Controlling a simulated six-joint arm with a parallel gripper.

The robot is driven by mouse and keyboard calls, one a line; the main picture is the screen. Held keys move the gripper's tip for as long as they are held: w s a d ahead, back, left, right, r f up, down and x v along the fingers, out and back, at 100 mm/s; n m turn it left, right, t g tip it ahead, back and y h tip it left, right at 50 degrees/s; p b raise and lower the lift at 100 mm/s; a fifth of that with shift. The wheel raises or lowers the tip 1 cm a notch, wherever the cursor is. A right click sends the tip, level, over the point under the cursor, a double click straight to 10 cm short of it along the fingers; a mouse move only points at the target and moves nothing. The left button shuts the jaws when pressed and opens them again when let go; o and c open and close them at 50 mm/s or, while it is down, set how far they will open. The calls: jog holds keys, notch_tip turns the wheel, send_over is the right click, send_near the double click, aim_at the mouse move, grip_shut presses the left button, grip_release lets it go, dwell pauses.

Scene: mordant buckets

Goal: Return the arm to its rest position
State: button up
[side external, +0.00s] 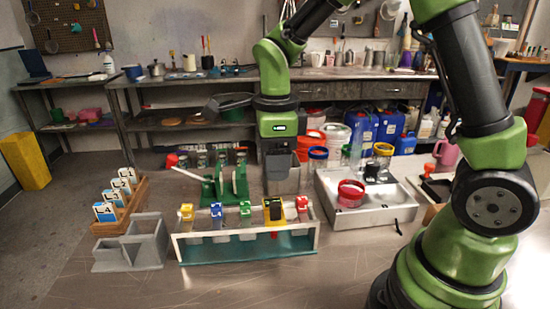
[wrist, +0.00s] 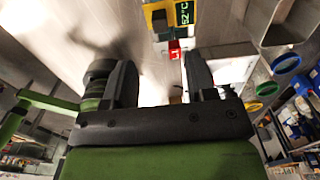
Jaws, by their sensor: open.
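My gripper (wrist: 163,82) is open in the wrist view, its two dark fingers apart with nothing visible held between them. In the side external view my gripper (side external: 280,150) points down behind the white rack (side external: 310,238), near a grey container; its fingertips are hard to make out there. The rack carries several coloured clips and a yellow thermometer (side external: 273,209). The thermometer's display shows in the wrist view (wrist: 184,13), beyond the fingers, near the red clip (wrist: 174,52).
A steel sink unit (side external: 325,195) holding a red-rimmed bucket (side external: 350,193) stands right of my gripper. A green stand (side external: 225,187) is to its left. Grey open boxes (side external: 147,242) and a wooden card holder (side external: 122,208) stand farther left. The front table is largely clear.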

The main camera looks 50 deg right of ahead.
jog(key=s+a+r+n+t+y, duration=0.1)
jog(key=s+r+n+t, duration=0.2)
jog(key=s+r+n, duration=0.3)
jog(key=s+a+r+n+t+y, duration=0.1)
jog(key=s+r+n+t, duration=0.3)
jog(key=n, duration=1.3)
jog(key=s+r, duration=0.2)
jog(key=s, duration=0.2)
jog(key=shift+s, duration=0.3)
